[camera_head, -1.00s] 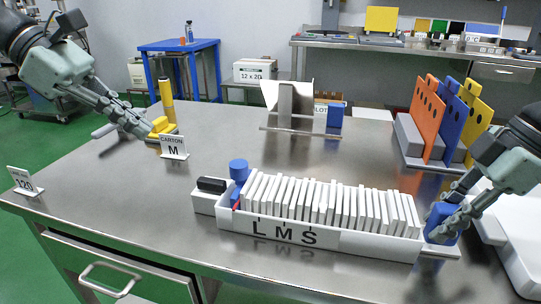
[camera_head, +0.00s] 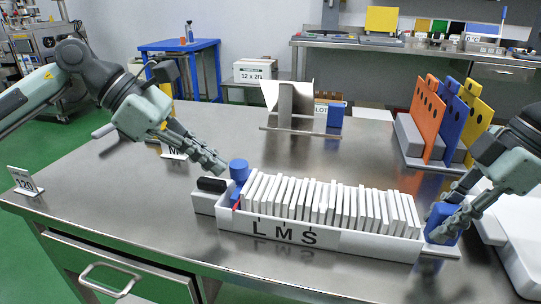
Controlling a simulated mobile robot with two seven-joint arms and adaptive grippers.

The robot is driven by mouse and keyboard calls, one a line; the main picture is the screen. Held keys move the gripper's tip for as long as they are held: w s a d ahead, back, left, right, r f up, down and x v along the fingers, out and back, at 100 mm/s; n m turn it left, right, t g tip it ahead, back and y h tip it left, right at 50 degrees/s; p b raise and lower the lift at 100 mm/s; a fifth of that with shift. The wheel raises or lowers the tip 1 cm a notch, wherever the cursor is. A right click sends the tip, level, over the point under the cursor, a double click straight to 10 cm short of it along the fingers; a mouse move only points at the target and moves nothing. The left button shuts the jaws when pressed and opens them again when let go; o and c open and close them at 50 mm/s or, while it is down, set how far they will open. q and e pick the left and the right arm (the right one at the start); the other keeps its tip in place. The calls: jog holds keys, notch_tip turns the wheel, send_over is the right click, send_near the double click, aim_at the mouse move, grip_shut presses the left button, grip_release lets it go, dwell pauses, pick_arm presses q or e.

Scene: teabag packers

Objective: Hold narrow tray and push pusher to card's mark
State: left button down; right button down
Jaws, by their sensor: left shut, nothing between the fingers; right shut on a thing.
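The narrow white tray (camera_head: 350,243) lies along the table's front, marked L, M and S, with a row of white teabag packets (camera_head: 325,202) standing in it. The blue pusher (camera_head: 238,171) with a round knob stands at the tray's left end, with a red pointer at its foot. My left gripper (camera_head: 222,168) is shut and empty, just left of the knob and close to it; I cannot tell if they touch. My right gripper (camera_head: 443,228) is shut on the blue handle (camera_head: 440,217) at the tray's right end. The card (camera_head: 174,154) reading M is partly hidden behind my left arm.
A card reading 120 (camera_head: 25,181) stands at the table's left edge. A white block with a black top (camera_head: 210,190) sits left of the tray. Orange, blue and yellow boards (camera_head: 427,118) stand in a rack at the right. The middle of the table is clear.

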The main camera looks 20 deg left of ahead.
aim_at(236, 191)
pick_arm(q)
jog(key=d, duration=0.8)
dwell(0.4)
jog(key=a, duration=0.1)
jog(key=s+a, duration=0.1)
jog(key=a, duration=0.1)
jog(key=shift+a+f, duration=0.1)
jog(key=shift+a, duration=0.1)
jog(key=v, duration=1)
jog(key=shift+a, duration=0.15)
pick_arm(e)
jog(key=c, duration=1.2)
grip_release()
